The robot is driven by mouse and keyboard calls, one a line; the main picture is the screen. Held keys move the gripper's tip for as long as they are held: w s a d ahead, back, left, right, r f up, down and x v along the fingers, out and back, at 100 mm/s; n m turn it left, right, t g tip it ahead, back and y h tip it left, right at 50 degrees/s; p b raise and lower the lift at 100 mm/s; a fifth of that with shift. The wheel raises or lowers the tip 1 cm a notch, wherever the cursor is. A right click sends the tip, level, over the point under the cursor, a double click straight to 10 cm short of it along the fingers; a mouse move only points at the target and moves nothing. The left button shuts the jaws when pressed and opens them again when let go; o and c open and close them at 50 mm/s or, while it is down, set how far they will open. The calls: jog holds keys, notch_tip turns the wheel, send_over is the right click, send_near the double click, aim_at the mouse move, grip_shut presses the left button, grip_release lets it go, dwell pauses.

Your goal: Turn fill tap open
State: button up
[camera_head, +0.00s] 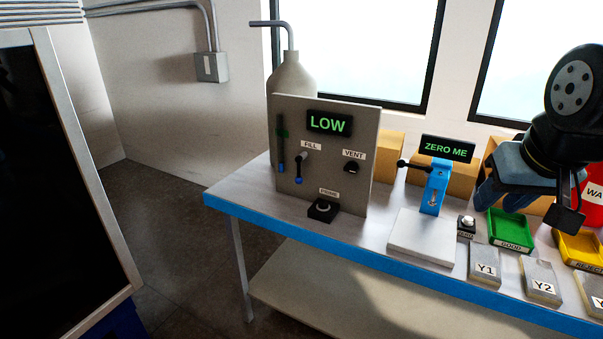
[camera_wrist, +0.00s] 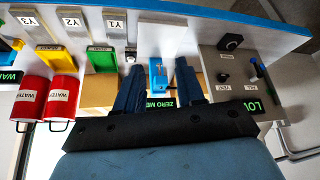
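The fill tap (camera_head: 299,169) is a dark lever with a blue tip on the grey panel (camera_head: 340,120), below the FILL label. Its lever hangs roughly straight down. In the wrist view the fill tap (camera_wrist: 253,69) is at the right, upside down and small. My gripper (camera_head: 497,199) is at the right of the head view, above the bench and well apart from the panel. In the wrist view my gripper (camera_wrist: 157,75) has its two fingers spread with nothing held between them; the blue stand shows beyond the gap.
The panel also bears a LOW display (camera_head: 328,122), a vent knob (camera_head: 352,167) and a prime button (camera_head: 323,209). The blue stand (camera_head: 435,190) with a black lever and ZERO ME display stands between panel and gripper. Trays, including a green one (camera_head: 508,229), and labelled blocks lie right.

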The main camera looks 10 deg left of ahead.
jog(key=shift+w, duration=0.15)
jog(key=shift+c, duration=0.5)
jog(key=w+a+f+n+t, duration=0.1)
jog(key=w+a, duration=0.1)
jog(key=w, duration=0.5)
jog(key=w+a+f+t, duration=0.2)
jog(key=w, duration=0.5)
jog(key=n+t+y, duration=0.6)
jog(key=y, duration=0.5)
send_near(299, 176)
jog(key=x, duration=0.3)
jog(key=r+x, duration=0.1)
jog(key=x, duration=0.3)
jog(key=r+x, duration=0.1)
jog(key=x, duration=0.2)
jog(key=shift+w+a+r, duration=0.1)
jog(key=shift+w+r, duration=0.05)
jog(key=shift+w, duration=0.15)
jog(key=shift+c, duration=0.2)
grip_shut()
